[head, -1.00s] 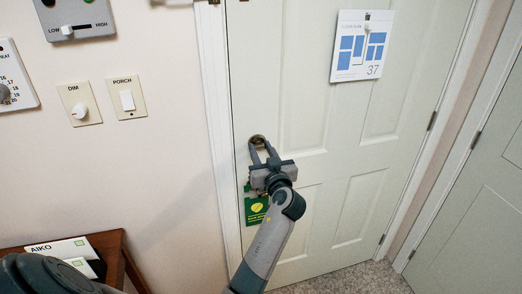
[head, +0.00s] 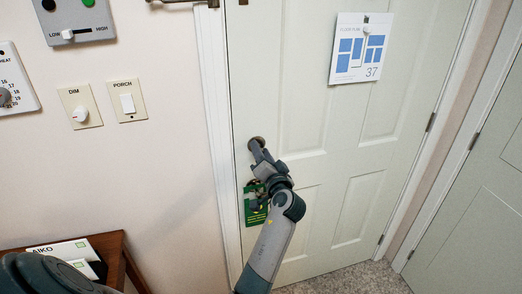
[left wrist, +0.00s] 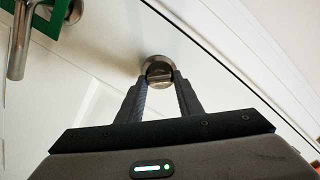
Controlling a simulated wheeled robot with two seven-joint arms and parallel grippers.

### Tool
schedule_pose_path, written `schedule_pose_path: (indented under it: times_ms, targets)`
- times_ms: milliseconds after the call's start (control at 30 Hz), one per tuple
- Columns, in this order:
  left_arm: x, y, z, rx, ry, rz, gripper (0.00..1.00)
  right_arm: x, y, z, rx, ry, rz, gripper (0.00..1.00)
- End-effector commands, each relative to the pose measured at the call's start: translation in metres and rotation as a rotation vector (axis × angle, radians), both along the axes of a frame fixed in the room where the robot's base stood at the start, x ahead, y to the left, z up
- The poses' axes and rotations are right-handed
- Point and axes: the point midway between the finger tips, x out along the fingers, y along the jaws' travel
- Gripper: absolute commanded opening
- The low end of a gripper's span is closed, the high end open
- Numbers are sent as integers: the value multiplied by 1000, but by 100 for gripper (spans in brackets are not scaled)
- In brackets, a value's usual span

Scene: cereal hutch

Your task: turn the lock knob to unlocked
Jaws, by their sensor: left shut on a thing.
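The lock knob is a small round metal knob on the pale door, (head: 257,140) in the head view. It also shows in the left wrist view (left wrist: 158,70), with a thumb-turn at its middle. My left gripper (head: 261,153) reaches up to it from below. In the left wrist view its two fingers (left wrist: 160,90) close in on either side of the turn piece, shut on it. The fingers partly hide the knob in the head view. My right gripper is not in view.
A green hanger (head: 255,207) hangs on the door just below the gripper. A metal door handle (left wrist: 18,45) shows in the left wrist view. A floor-plan sign (head: 360,48) hangs higher on the door (head: 300,110). Wall switches (head: 127,101) and a wooden stand (head: 112,250) are left.

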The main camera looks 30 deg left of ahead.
Motion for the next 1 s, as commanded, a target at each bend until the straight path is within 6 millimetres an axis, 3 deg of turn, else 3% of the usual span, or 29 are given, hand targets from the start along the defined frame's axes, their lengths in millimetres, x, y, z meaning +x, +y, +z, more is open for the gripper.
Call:
schedule_pose_path:
  times_ms: [600,1000]
  targets:
    - [1,0,3,371,429,-1,10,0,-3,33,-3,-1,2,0]
    - [2,-1,1,492,570,0,10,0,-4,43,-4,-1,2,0]
